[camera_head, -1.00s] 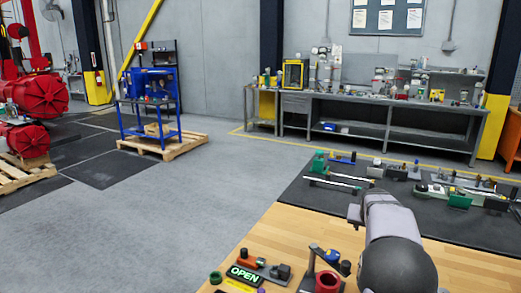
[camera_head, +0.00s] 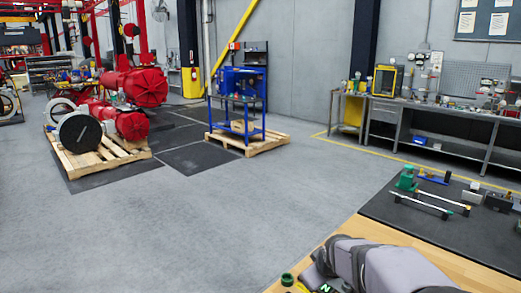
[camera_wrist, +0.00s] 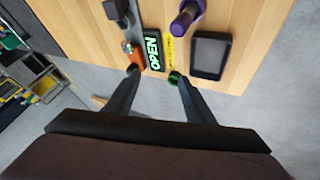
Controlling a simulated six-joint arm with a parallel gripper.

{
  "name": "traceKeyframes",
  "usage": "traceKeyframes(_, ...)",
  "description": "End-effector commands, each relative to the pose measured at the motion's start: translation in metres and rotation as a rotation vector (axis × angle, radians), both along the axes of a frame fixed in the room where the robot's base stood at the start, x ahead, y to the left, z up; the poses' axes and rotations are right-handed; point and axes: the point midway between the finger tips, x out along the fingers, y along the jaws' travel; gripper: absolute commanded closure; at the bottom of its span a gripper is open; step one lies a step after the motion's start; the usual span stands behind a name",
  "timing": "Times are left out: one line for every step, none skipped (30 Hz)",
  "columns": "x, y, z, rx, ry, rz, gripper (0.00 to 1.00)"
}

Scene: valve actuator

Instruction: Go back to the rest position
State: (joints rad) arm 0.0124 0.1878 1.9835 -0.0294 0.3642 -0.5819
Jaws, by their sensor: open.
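In the wrist view my gripper (camera_wrist: 154,75) is open, its two dark fingers apart with nothing seen held between them. The fingertips point at the edge of the wooden table (camera_wrist: 255,35). A green-lettered OPEN sign (camera_wrist: 152,50) lies just beyond the gap. A small green ring (camera_wrist: 175,77) shows at the right fingertip; I cannot tell whether they touch. An orange part (camera_wrist: 135,52) is by the left fingertip. In the head view my grey arm reaches in from the bottom right over the table and hides much of it; the fingers cannot be made out there.
A purple part (camera_wrist: 188,18) and a black tablet-like device (camera_wrist: 210,55) lie on the table. A black mat (camera_head: 400,222) carries a green fixture (camera_head: 406,178) and rods (camera_head: 430,203). A blue stand (camera_head: 240,100) and red actuators (camera_head: 135,87) stand on pallets. Open floor lies left.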

Motion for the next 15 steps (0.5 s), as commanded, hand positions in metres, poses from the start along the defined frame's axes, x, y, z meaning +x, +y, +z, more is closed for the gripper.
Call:
traceKeyframes(-0.027,0.016,-0.004,-0.005,0.089,0.033,0.51)
traceKeyframes(-0.044,0.022,-0.01,-0.008,0.141,0.048,0.51)
traceKeyframes(-0.066,0.029,-0.017,-0.012,0.208,0.06,0.51)
traceKeyframes(-0.083,0.031,-0.023,-0.01,0.254,0.057,0.51)
traceKeyframes(-0.1,0.032,-0.027,-0.006,0.297,0.047,0.51)
traceKeyframes(-0.123,0.03,-0.033,0.012,0.344,0.001,0.51)
traceKeyframes(-0.14,0.027,-0.037,0.033,0.371,-0.051,0.51)
traceKeyframes(-0.156,0.023,-0.04,0.056,0.395,-0.11,0.51)
traceKeyframes(-0.176,0.019,-0.044,0.084,0.426,-0.185,0.51)
traceKeyframes(-0.191,0.017,-0.046,0.102,0.449,-0.238,0.51)
traceKeyframes(-0.205,0.015,-0.049,0.118,0.469,-0.287,0.51)
traceKeyframes(-0.221,0.013,-0.052,0.137,0.494,-0.347,0.51)
traceKeyframes(-0.232,0.012,-0.053,0.15,0.51,-0.388,0.51)
traceKeyframes(-0.242,0.011,-0.055,0.159,0.525,-0.424,0.51)
traceKeyframes(-0.254,0.01,-0.057,0.17,0.541,-0.464,0.51)
